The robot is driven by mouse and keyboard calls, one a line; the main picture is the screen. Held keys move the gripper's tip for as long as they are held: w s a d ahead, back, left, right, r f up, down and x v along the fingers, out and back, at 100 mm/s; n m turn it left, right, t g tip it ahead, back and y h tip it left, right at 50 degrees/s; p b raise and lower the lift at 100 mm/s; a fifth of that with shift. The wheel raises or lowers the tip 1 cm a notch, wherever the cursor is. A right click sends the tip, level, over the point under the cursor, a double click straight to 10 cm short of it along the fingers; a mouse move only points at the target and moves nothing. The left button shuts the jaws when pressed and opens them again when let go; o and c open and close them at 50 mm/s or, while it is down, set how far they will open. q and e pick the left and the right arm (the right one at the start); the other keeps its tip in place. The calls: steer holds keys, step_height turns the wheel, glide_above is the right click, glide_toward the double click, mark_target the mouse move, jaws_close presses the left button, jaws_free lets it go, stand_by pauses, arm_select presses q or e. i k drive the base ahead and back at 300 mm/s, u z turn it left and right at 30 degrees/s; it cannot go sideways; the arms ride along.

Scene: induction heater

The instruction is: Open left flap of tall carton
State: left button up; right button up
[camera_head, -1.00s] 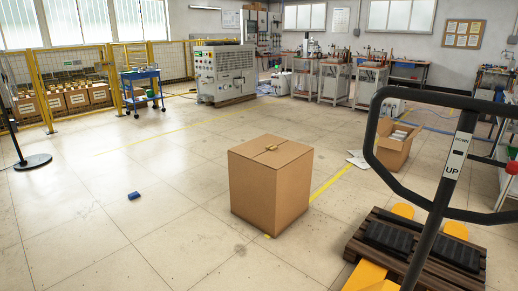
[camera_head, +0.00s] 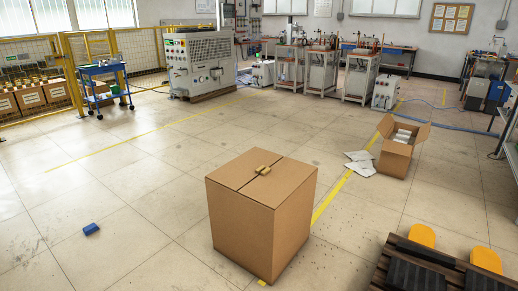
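The tall carton (camera_head: 241,232) stands upright on the floor in the lower middle of the head view. Its top is closed, with the left flap (camera_head: 243,170) and the right flap (camera_head: 284,183) lying flat and meeting at a seam. A small tan-gold piece (camera_head: 263,170) sits on the seam near the middle of the top. Neither of my grippers shows in the view, so I cannot see their state.
A pallet (camera_head: 428,268) with yellow forks and dark blocks is at lower right. An open carton (camera_head: 398,148) and white sheets (camera_head: 361,163) lie behind the tall carton. A blue object (camera_head: 91,229) lies on the floor at left. Floor left of the carton is mostly clear.

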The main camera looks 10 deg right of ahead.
mark_target(275, 183)
steer(key=i, duration=1.6)
steer(key=z, duration=1.75)
steer(key=i, duration=0.6)
steer(key=u, duration=0.65)
